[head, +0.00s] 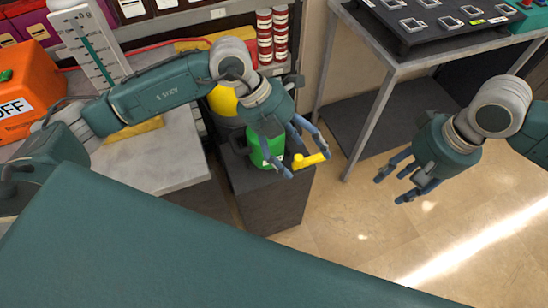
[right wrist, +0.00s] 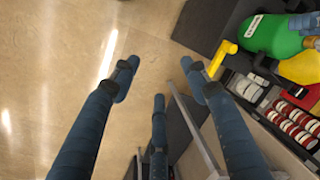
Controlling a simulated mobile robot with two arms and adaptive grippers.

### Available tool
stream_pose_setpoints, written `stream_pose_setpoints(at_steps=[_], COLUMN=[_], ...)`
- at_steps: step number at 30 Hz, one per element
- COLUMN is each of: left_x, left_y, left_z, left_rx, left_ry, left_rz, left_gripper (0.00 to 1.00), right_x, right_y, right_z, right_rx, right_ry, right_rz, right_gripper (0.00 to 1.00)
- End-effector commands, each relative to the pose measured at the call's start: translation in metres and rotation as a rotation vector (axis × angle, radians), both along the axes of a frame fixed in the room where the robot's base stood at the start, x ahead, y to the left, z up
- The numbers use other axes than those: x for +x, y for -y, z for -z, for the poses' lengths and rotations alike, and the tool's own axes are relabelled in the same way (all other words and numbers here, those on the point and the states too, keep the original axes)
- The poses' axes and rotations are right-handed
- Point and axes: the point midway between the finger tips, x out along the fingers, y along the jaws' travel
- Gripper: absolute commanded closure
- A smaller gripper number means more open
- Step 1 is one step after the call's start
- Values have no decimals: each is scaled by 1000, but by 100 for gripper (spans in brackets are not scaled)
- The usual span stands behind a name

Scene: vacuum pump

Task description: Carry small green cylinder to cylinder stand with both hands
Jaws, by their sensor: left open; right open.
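The small green cylinder (head: 257,146) stands on a dark grey block (head: 268,205) in the middle of the head view. A yellow fitting (head: 311,159) sticks out at its right. My left gripper (head: 306,160) is open above the cylinder, with its fingers close to the yellow fitting; contact cannot be told. Its hand hides part of the cylinder. My right gripper (head: 390,188) is open and empty, in the air over the floor to the right. In the right wrist view the green cylinder (right wrist: 272,37) and yellow fitting (right wrist: 221,58) lie at upper right, outside the open fingers. I cannot identify the cylinder stand.
A yellow cylinder (head: 222,101) is behind the green one. Red-and-white cans (head: 272,38) are stacked at the back. A grey table (head: 355,42) with a black panel stands at back right. An orange box (head: 28,95) is at the left. Floor between table and block is clear.

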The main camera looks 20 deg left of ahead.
Motion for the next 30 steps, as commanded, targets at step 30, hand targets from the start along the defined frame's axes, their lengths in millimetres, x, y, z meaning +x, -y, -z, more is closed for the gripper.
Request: stream_pose_setpoints(at_steps=[30], left_x=[0], left_y=[0], left_z=[0], left_rx=[0], left_ry=[0], left_rz=[0], left_gripper=[23], right_x=[5], right_y=[6], right_z=[-58], right_rx=[2], right_ry=[6], right_rz=[-10], right_gripper=[23])
